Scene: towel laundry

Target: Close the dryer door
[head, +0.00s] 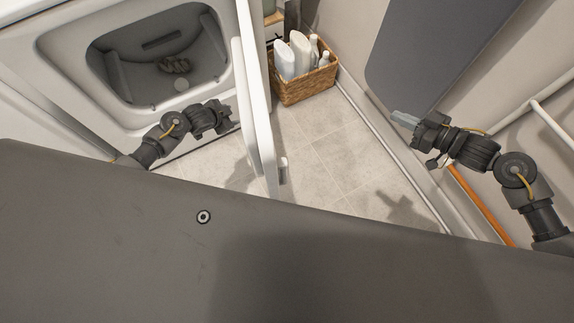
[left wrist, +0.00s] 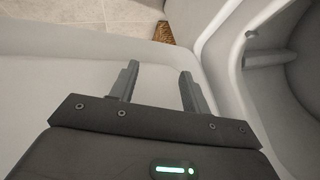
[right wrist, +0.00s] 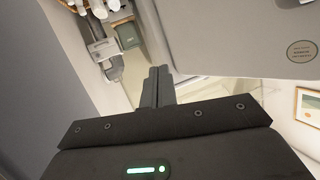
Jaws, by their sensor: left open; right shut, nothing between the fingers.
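The white dryer (head: 100,120) stands at the top left in the head view, its drum opening facing me. Its door (head: 261,110) is swung wide open, seen nearly edge-on to the right of the opening. My left gripper (head: 230,116) is open and empty, between the opening and the door's inner side. In the left wrist view, its two fingers (left wrist: 158,88) are apart, in front of a pale panel, with the drum rim (left wrist: 238,70) at the right. My right gripper (head: 402,118) is shut and empty, well right of the door; its fingers (right wrist: 158,86) are together.
A wicker basket (head: 305,87) with white bottles stands on the floor behind the door. A dark grey panel (head: 430,50) is near my right gripper. Tiled floor (head: 335,170) is clear between door and right wall.

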